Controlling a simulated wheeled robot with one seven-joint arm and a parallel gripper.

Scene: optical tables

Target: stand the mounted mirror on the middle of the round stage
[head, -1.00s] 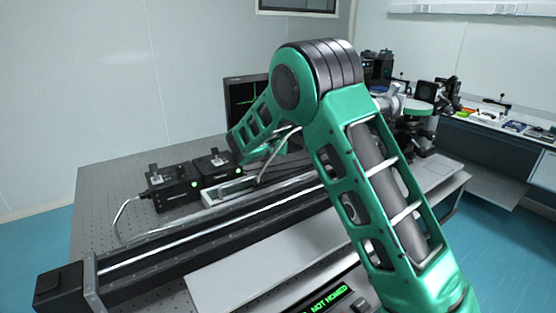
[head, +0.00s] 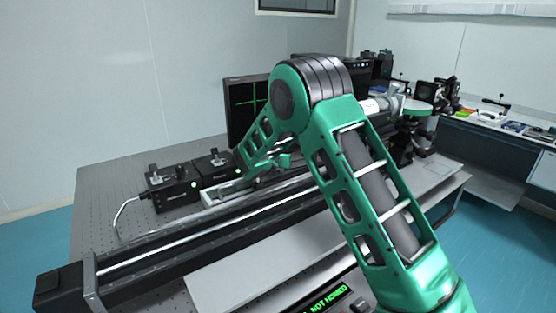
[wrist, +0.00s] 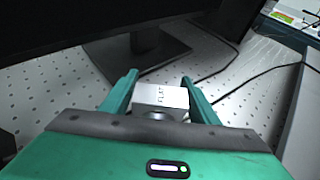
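In the wrist view a pale block marked FLAT (wrist: 160,97), which looks like the mounted mirror, sits between the two green fingers of my gripper (wrist: 160,85). The fingers lie close along both its sides. I cannot tell whether they press on it or leave a thin gap. A dark rounded part below the block is mostly hidden by my gripper body. In the head view the mirror is not clear, and my arm covers much of that area. A round disc with a green top (head: 418,105) stands at the far right; I cannot tell if it is the round stage.
A monitor (head: 244,110) stands behind my arm; its foot (wrist: 140,55) is just beyond the block. Two black boxes with green lights (head: 173,190) stand on the perforated table (head: 120,190). A long black rail (head: 190,243) crosses the front. A dark cable lies right of the block.

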